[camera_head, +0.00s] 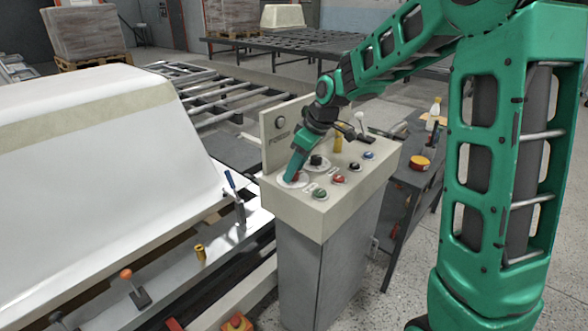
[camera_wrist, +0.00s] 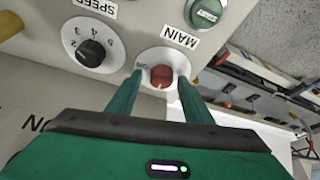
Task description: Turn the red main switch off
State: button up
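The red main switch (camera_wrist: 162,76) sits on a round white plate beside the label MAIN in the wrist view. Its small ON mark shows at the plate's left; the knob's exact pointing is hard to tell. In the head view the switch (camera_head: 296,177) is mostly hidden by my gripper (camera_head: 292,172), at the left front of the control panel (camera_head: 320,208). In the wrist view my gripper (camera_wrist: 160,80) has one green finger on each side of the knob, with a narrow gap on both sides. It appears open around the knob, not clamped.
A black speed dial (camera_wrist: 91,52) and a green button (camera_wrist: 205,13) are close to the switch. The panel also carries a red button (camera_head: 339,180) and a blue button (camera_head: 368,155). A white tub shell (camera_head: 90,150) stands left; a side table (camera_head: 412,178) stands right.

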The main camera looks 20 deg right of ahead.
jog(key=shift+r, duration=0.1)
jog(key=v, duration=1)
jog(key=shift+r, duration=0.25)
jog(key=shift+d, duration=0.1)
jog(key=s+d+f+m+g+h, duration=0.1)
jog(key=s+d+f+m, duration=0.2)
jog(key=s, duration=0.8)
jog(key=s+d+f+m+g+h, duration=0.1)
jog(key=s+d+m, duration=0.5)
jog(key=s, duration=0.6)
jog(key=s+d+f+m+g+h, duration=0.1)
jog(key=s+d+f+m, duration=0.3)
jog(key=s, duration=0.8)
jog(key=shift+d+f+m, duration=0.3)
jog(key=shift+f+m, duration=0.05)
jog(key=shift+m, duration=0.65)
